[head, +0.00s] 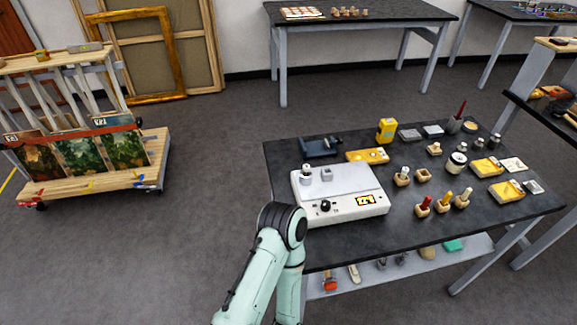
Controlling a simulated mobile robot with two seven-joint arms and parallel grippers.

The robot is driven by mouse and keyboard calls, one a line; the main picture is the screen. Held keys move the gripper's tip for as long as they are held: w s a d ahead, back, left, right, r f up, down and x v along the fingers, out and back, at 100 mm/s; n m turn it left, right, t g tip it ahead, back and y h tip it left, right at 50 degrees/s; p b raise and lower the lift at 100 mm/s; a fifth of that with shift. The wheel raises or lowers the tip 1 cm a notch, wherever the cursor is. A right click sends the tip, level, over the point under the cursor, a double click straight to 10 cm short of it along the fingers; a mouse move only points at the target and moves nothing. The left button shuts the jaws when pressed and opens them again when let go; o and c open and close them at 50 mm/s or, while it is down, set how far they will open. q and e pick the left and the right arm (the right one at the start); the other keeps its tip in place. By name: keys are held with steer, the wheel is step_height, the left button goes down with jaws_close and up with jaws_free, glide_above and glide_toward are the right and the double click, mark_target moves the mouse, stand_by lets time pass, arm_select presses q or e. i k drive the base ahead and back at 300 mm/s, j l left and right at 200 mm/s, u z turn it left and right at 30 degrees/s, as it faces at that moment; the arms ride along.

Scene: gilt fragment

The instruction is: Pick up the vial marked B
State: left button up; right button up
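No letter B can be read on any container in the head view. Several small containers stand on the dark worktable (405,236). A small vial-like piece (307,174) stands on the white device (345,211), beside a small grey block (327,174). A small bottle (402,177) sits in a wooden holder. Small dark-topped bottles (478,144) stand at the back right, near a larger white jar with a dark lid (456,163). One mint-green arm of mine rises from the bottom, in front of the table's left front corner. Neither gripper shows.
Red, yellow and pale-topped tools (444,201) stand in wooden blocks near the front. A lower shelf (375,278) holds items. A painting cart (93,179) stands left, with clear floor between.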

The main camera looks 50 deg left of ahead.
mark_target(305, 167)
steer(key=k+j, duration=0.1)
steer(key=j, duration=0.3)
steer(key=k+j, duration=0.1)
steer(key=j, duration=0.75)
steer(key=k+j, duration=0.15)
steer(key=j, duration=0.3)
steer(key=k+j, duration=0.1)
steer(key=j, duration=0.3)
